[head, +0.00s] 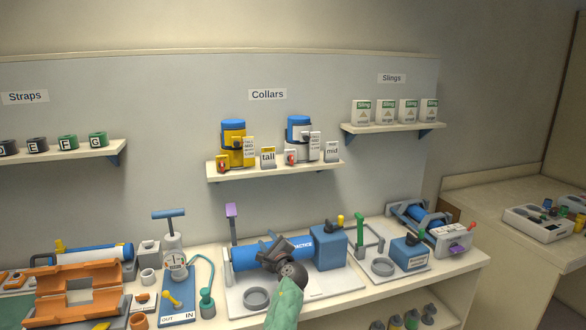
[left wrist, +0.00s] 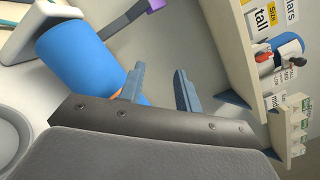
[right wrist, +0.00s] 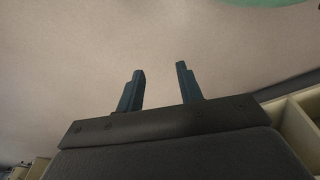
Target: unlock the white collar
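The white collar (head: 299,148) stands upright on the middle wall shelf under the "Collars" sign. It has a blue top, and a small white piece with a red part (head: 290,158) sits at its front left. In the left wrist view the white collar (left wrist: 291,63) shows sideways at the right edge. My left gripper (head: 268,245) is over the blue cylinder on the counter, below and left of the collar. Its fingers (left wrist: 160,77) are apart with nothing between them. My right gripper (right wrist: 160,72) shows only in the right wrist view, open and empty before a plain surface.
A yellow collar (head: 235,147) stands left of the white one, with a "tall" card (head: 268,157) between them and a "mid" card (head: 332,152) to the right. The blue cylinder (head: 250,256) on its white board and a pump stand (head: 174,262) occupy the counter below.

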